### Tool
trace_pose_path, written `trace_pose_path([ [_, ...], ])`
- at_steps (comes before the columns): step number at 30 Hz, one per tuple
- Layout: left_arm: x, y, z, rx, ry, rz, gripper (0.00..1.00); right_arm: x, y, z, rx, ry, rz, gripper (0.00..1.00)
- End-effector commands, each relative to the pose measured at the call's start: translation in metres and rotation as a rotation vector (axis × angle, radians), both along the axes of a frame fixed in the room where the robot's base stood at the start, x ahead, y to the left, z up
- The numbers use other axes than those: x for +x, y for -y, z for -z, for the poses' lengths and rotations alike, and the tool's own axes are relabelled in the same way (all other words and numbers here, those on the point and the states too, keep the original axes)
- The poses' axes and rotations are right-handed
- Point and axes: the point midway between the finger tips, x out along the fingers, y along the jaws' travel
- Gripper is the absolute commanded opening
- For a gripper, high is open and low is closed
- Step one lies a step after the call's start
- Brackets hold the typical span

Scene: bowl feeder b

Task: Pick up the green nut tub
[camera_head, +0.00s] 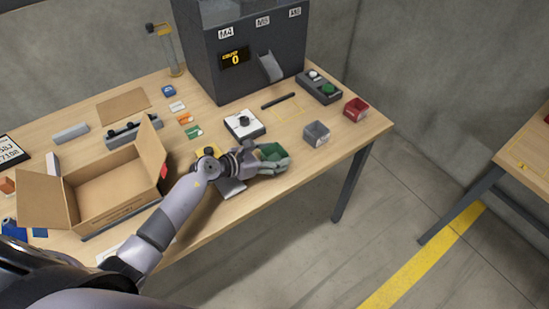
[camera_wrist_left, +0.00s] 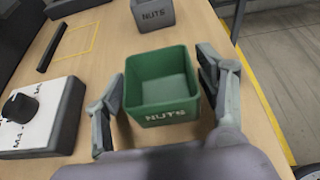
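The green nut tub (camera_wrist_left: 162,88) stands upright on the wooden table, square and open-topped, with "NUTS" on its near wall. It looks empty in the left wrist view. In the head view the green nut tub (camera_head: 271,152) is partly hidden by my left gripper (camera_head: 280,160). In the left wrist view my left gripper (camera_wrist_left: 160,95) is open, with one finger on each side of the tub. A small gap shows at the left finger; the right finger is very close to the tub wall, and I cannot tell whether it touches. My right gripper is not in view.
A grey nut tub (camera_head: 316,133) and a red tub (camera_head: 356,109) stand to the right. A white knob box (camera_head: 243,125) is behind left of the green tub. An open cardboard box (camera_head: 110,192) sits at left. The table's front edge is close to my gripper.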

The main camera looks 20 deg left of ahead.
Motion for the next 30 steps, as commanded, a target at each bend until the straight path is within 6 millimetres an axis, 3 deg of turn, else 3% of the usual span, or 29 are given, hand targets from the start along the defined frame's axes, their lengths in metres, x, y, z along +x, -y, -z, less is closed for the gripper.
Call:
trace_pose_path([
  [16,0.0,0.0,0.0,0.0,0.0,0.0,0.26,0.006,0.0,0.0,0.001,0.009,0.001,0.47],
  [25,0.0,0.0,-0.002,0.0,0.002,-0.001,0.25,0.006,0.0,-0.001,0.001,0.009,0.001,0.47],
  [30,0.0,0.0,-0.016,0.002,0.004,0.002,0.25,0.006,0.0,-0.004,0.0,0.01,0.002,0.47],
])
